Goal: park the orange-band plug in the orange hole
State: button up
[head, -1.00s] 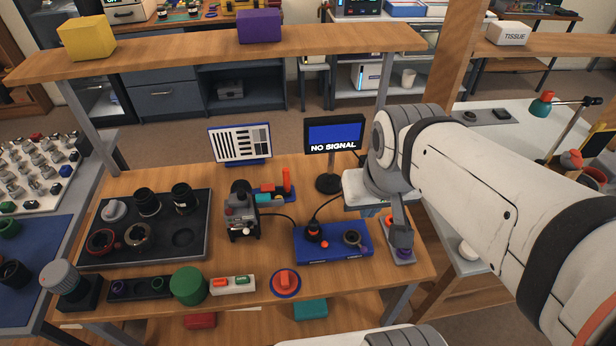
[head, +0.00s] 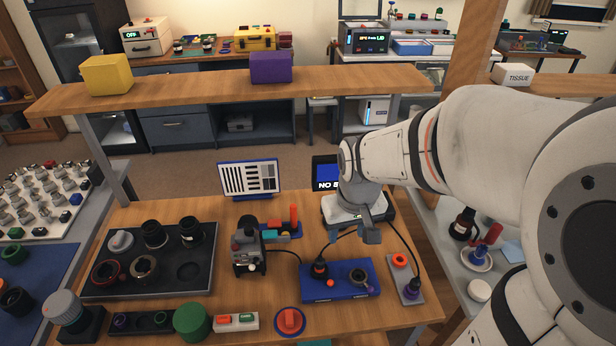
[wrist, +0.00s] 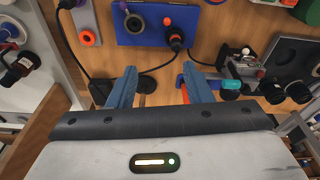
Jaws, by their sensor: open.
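The orange-band plug (head: 320,268) is black with an orange band. It stands upright on the left of the blue box (head: 345,291), and it also shows in the wrist view (wrist: 176,40). The orange hole (head: 400,261) is an orange ring at the back of a grey plate (head: 408,276) right of the box; it shows in the wrist view too (wrist: 88,38). A purple plug (head: 411,292) stands at the plate's front end. My gripper (wrist: 160,88) is open and empty, its blue-grey fingers apart. In the head view my gripper (head: 371,236) is above and behind the blue box, touching neither plug.
A grey ring socket (head: 359,276) and an orange button (head: 330,283) are on the blue box. Cables run behind it. The screen (head: 326,173) stands behind, partly hidden by my arm. A shelf (head: 200,91) spans the back.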

aim_at(320, 260)
jog(key=shift+o, duration=0.3)
jog(key=w+a+f, duration=0.1)
jog(key=w+f, duration=0.1)
jog(key=f, duration=0.2)
jog(key=w+a+f+n+g, duration=0.1)
jog(key=w+f, duration=0.1)
jog(key=f, duration=0.2)
jog(key=w+a+f+n, duration=0.1)
jog(key=w+a+f, duration=0.1)
jog(key=f, duration=0.2)
jog(key=shift+w+f+g+p, duration=0.25)
jog(key=shift+w+g+p, duration=0.1)
jog(key=shift+g, duration=0.05)
jog(key=shift+a+f, duration=0.15)
jog(key=shift+f, duration=0.4)
jog(key=shift+f+p, duration=0.55)
jog(key=shift+f, duration=3.15)
jog(key=shift+c, duration=0.4)
grip_shut()
jog(key=shift+r+p, duration=0.5)
jog(key=shift+r, duration=0.45)
jog(key=shift+r+p, duration=1.25)
jog(key=shift+r, duration=0.95)
